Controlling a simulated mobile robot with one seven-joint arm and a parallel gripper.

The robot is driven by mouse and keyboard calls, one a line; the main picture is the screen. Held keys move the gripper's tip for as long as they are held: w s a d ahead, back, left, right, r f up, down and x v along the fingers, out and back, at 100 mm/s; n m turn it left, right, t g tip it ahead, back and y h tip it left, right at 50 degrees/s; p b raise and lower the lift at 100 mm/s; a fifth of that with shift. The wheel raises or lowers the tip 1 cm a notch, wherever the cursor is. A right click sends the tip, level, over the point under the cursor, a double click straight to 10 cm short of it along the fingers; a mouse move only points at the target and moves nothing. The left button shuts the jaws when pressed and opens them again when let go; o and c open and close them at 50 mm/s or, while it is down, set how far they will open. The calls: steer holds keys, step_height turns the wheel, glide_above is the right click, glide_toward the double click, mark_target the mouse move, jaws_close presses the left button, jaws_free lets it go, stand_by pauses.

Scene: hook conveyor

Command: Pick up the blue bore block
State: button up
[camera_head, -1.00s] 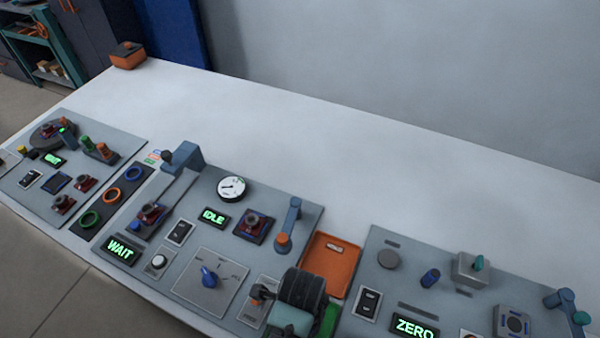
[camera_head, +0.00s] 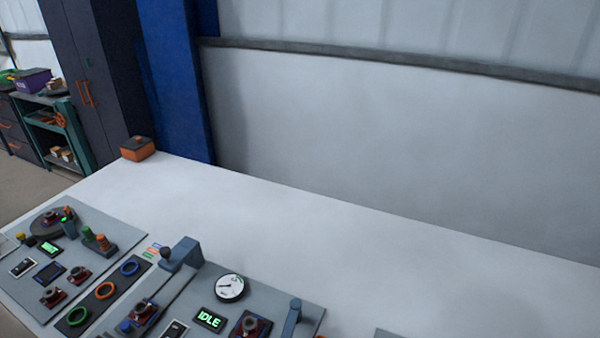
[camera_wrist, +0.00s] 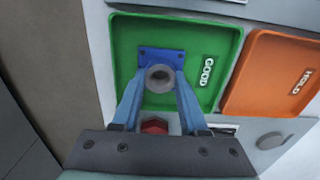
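The blue bore block (camera_wrist: 147,53) shows in the wrist view as a blue plate with a round grey collar around a dark bore. It appears over the green tray marked GOOD (camera_wrist: 121,45). My gripper (camera_wrist: 161,74) reaches to it from below in the picture, with one blue finger on each side of the collar. The fingertips look very close to the collar, but I cannot tell whether they touch it. I cannot tell whether the block rests on the tray floor. My gripper is outside the head view.
An orange tray marked HOLD (camera_wrist: 265,80) lies right of the green one. A red part (camera_wrist: 154,126) shows between my fingers. In the head view, control panels with a dial gauge (camera_head: 230,287) and an IDLE display (camera_head: 209,319) line the front; the white bench (camera_head: 290,225) behind is clear.

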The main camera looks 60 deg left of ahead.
jaws_close()
